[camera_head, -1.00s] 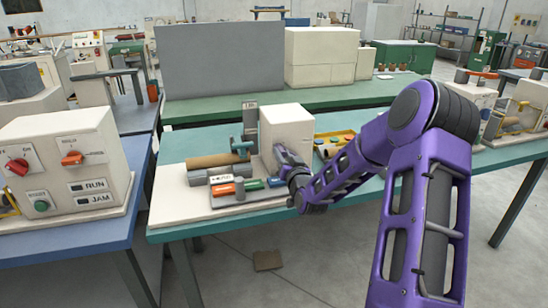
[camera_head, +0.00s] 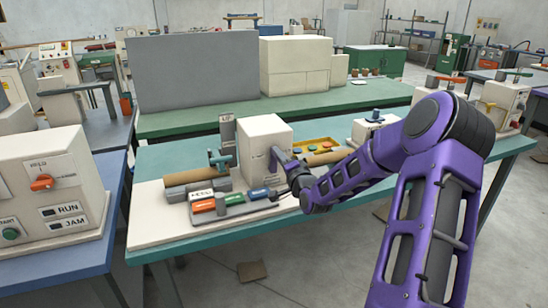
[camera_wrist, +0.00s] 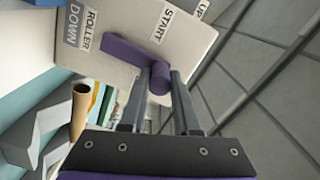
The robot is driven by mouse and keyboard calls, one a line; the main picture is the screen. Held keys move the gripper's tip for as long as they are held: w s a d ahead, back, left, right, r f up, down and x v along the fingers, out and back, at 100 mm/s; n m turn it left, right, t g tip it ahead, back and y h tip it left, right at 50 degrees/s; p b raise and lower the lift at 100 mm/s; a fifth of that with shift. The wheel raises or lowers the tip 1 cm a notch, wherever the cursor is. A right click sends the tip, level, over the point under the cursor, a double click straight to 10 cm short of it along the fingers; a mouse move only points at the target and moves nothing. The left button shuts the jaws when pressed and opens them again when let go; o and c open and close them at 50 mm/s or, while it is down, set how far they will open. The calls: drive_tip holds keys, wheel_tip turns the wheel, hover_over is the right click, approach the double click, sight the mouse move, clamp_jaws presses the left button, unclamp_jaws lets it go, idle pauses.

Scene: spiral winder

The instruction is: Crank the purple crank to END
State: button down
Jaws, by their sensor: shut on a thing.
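The purple crank (camera_wrist: 128,58) shows in the wrist view on the face of a pale machine box, with its round knob (camera_wrist: 159,76) between my fingers. My gripper (camera_wrist: 156,84) is shut on that knob. Labels START (camera_wrist: 163,24) and ROLLER DOWN (camera_wrist: 82,26) show on the box face; the END mark is not readable. In the head view the winder box (camera_head: 265,145) stands on the teal table, and my gripper (camera_head: 287,180) reaches its right face.
A yellow tray (camera_head: 315,147) lies behind my arm. A control box with RUN and JAM labels (camera_head: 45,190) stands at left.

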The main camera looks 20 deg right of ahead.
drive_tip(key=d+m, duration=0.1)
drive_tip(key=m, duration=0.1)
drive_tip(key=d+f+m+p, duration=0.1)
drive_tip(key=d+m, duration=0.1)
drive_tip(key=m, duration=0.1)
drive_tip(key=shift+d+m, duration=0.25)
drive_tip(key=shift+m, duration=0.05)
drive_tip(key=m, duration=0.1)
drive_tip(key=d+f+m, duration=0.1)
drive_tip(key=m, duration=0.1)
drive_tip(key=shift+d+f+m, duration=0.2)
drive_tip(key=shift+d+m, duration=0.1)
drive_tip(key=shift+d+f+m+b, duration=0.35)
drive_tip(key=shift+f+m, duration=0.15)
drive_tip(key=shift+m, duration=0.5)
drive_tip(key=shift+d+f+m+b, duration=0.3)
drive_tip(key=shift+f+m, duration=0.2)
drive_tip(key=shift+m, duration=0.5)
drive_tip(key=c, duration=0.6)
unclamp_jaws()
drive_tip(key=shift+c, duration=0.2)
drive_tip(key=shift+s, duration=0.1)
drive_tip(key=s+p, duration=0.1)
drive_tip(key=s, duration=1.6)
